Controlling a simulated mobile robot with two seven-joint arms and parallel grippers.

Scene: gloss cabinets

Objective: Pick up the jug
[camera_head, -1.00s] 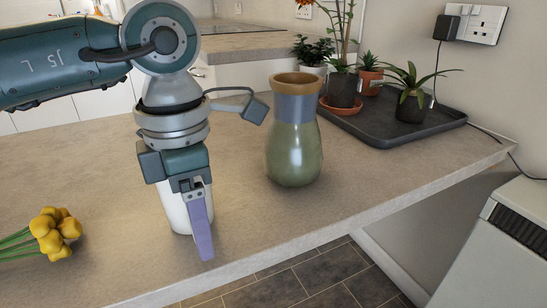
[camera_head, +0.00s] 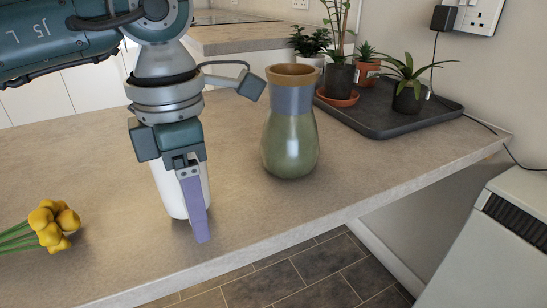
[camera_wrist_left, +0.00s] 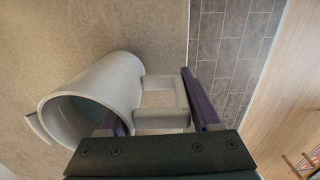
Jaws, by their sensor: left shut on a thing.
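The white jug (camera_head: 168,190) is upright on or just above the counter, partly hidden behind my left gripper (camera_head: 198,232). In the left wrist view the jug (camera_wrist_left: 105,85) shows its round open mouth at the left, with a small spout, and its squared handle (camera_wrist_left: 182,95) at the right. My left gripper (camera_wrist_left: 155,105) is shut on the jug at its handle, with one purple finger by the body and the other on the handle's outer side. I cannot tell whether the base touches the counter. My right gripper is not in view.
A green and blue vase (camera_head: 291,130) with a brown rim stands right of the jug. Yellow flowers (camera_head: 53,224) lie at the left. A dark tray (camera_head: 390,128) with potted plants is at the back right. The counter's front edge is close to the jug.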

